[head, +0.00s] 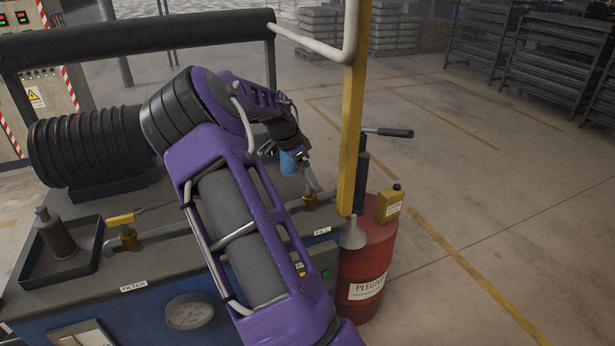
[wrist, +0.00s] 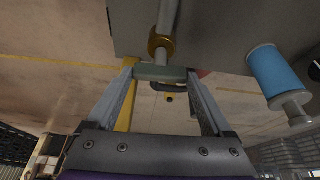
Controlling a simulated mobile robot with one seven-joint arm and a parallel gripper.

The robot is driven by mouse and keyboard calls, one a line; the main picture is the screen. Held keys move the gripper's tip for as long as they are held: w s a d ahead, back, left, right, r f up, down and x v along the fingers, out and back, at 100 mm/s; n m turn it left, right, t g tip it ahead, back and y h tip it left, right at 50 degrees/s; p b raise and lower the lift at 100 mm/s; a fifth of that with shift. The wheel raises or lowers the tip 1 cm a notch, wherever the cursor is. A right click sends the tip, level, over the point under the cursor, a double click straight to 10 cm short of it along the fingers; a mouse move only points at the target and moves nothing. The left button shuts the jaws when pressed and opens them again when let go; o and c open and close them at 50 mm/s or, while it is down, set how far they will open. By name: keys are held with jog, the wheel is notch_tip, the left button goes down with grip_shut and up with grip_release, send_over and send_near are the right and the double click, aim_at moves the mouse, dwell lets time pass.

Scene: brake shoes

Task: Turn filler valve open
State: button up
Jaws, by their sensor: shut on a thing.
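The filler valve (head: 310,201) is a small brass fitting on a pipe by the FILL label (head: 322,230), at the right end of the bench top. My gripper (head: 312,180) reaches down over it from the upper left. In the wrist view the brass valve collar (wrist: 161,45) sits on a grey pipe at the top. The fingers of my gripper, also seen there, are shut on a grey-green handle bar (wrist: 160,73) just below the collar. The fingers partly hide the handle, and its exact angle is hard to tell in the head view.
A second brass valve with a yellow handle (head: 121,219) stands at left by the FILTER label. A blue cylinder (wrist: 272,75) is beside the valve. A yellow post (head: 352,130), a funnel (head: 353,235) and a red drum (head: 366,262) stand close on the right.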

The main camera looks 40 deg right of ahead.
jog(key=n+t+b, duration=0.1)
jog(key=n+b, duration=0.1)
jog(key=n, duration=0.1)
jog(key=shift+s+f+n+t, duration=0.1)
jog(key=shift+n+t, duration=0.2)
jog(key=shift+n, duration=0.1)
jog(key=n+t+b, duration=0.1)
jog(key=n, duration=0.1)
jog(key=n+b, duration=0.1)
jog(key=n, duration=0.1)
jog(key=shift+s+d+n+t+y, duration=0.1)
jog(key=shift+s+n+t+y, duration=0.05)
jog(key=shift+n+t+y, duration=0.2)
jog(key=n+b, duration=0.1)
jog(key=n, duration=0.1)
jog(key=n+t+y+b, duration=0.1)
jog(key=n+b, duration=0.1)
jog(key=shift+s+d+n, duration=0.1)
jog(key=shift+d+n, duration=0.05)
jog(key=shift+n, duration=0.1)
jog(key=shift+n+t+y+b, duration=0.45)
jog(key=shift+n+y+b, duration=0.35)
jog(key=shift+n, duration=1.3)
jog(key=o, duration=1.1)
jog(key=shift+o, duration=0.2)
jog(key=p+v, duration=0.2)
jog(key=v, duration=1.5)
jog(key=shift+r, duration=0.3)
